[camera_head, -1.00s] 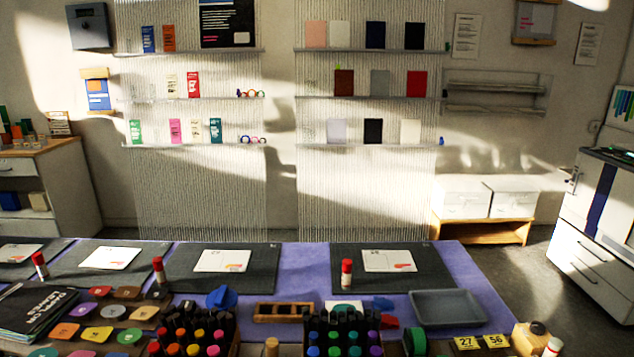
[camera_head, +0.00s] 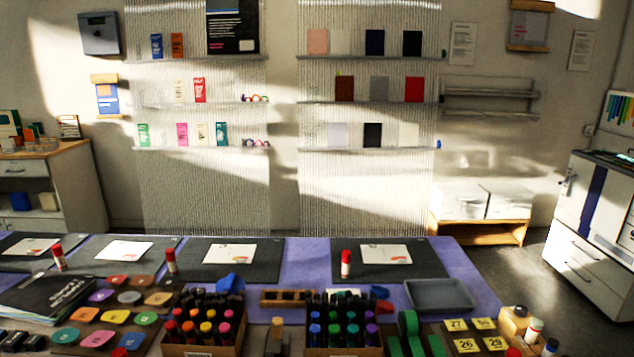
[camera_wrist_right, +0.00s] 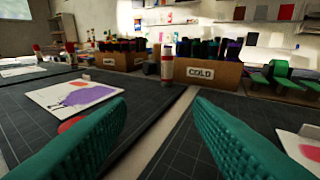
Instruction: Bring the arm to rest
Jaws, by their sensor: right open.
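My right gripper (camera_wrist_right: 160,107) shows in the right wrist view as two teal ribbed fingers spread wide apart. Nothing is between them. They are above a dark gridded cutting mat (camera_wrist_right: 150,150). A white card (camera_wrist_right: 75,94) with a purple shape lies on a mat to the left of the fingers. Neither arm shows in the head view, and my left gripper is in no frame.
A cardboard box of markers labelled COLD (camera_wrist_right: 207,73) stands past the fingers; another box of markers (camera_head: 200,349) is in the head view. Floor (camera_head: 540,290) is clear beyond the right end.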

